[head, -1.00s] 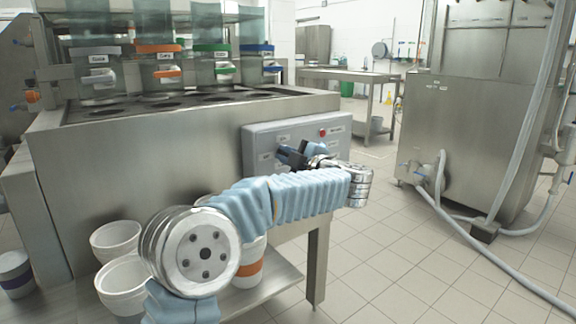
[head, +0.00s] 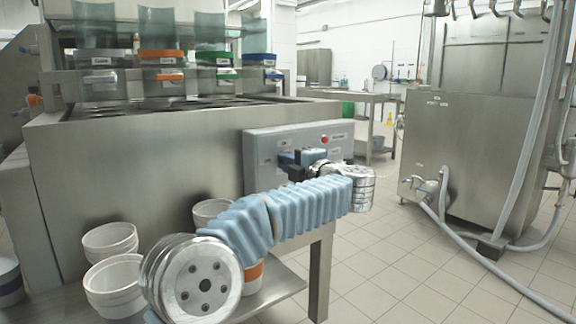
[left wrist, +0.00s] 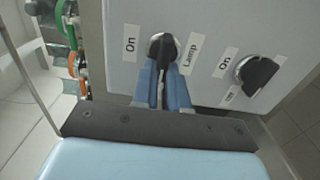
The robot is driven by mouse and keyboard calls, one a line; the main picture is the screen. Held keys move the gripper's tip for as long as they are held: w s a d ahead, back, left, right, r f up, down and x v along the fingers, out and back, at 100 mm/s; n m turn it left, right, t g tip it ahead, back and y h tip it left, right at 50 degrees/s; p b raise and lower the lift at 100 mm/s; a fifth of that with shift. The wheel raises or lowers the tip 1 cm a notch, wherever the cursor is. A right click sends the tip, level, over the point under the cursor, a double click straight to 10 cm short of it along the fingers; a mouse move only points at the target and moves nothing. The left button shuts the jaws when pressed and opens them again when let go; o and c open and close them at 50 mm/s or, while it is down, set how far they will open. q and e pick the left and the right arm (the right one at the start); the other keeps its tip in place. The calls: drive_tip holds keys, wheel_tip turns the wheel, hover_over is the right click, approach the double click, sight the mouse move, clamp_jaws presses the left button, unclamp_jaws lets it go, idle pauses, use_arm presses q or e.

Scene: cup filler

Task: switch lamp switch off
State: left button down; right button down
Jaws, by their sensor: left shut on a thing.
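The lamp switch (left wrist: 165,48) is a black rotary knob on the grey control panel (left wrist: 205,18), with a "Lamp" label on its right and an "On" label on its left in the left wrist view. My left gripper (left wrist: 163,82) has its two blue fingers shut on the knob, one on each side. In the head view the left gripper (head: 298,159) is at the front of the panel, and my own wrist partly hides it and the switch. My right gripper is not in view.
A second black knob (left wrist: 257,74) sits close to the right of the left gripper. A red button (head: 324,139) is on the panel's upper right. White cups (head: 110,241) stand on the lower shelf near my forearm. The tiled floor (head: 400,270) to the right is largely clear.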

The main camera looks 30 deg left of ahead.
use_arm(q)
drive_tip(key=shift+f, duration=0.15)
drive_tip(key=c, duration=1.2)
unclamp_jaws()
drive_tip(key=shift+o, duration=0.2)
drive_tip(key=v, duration=1.4)
drive_tip(key=shift+a, duration=0.1)
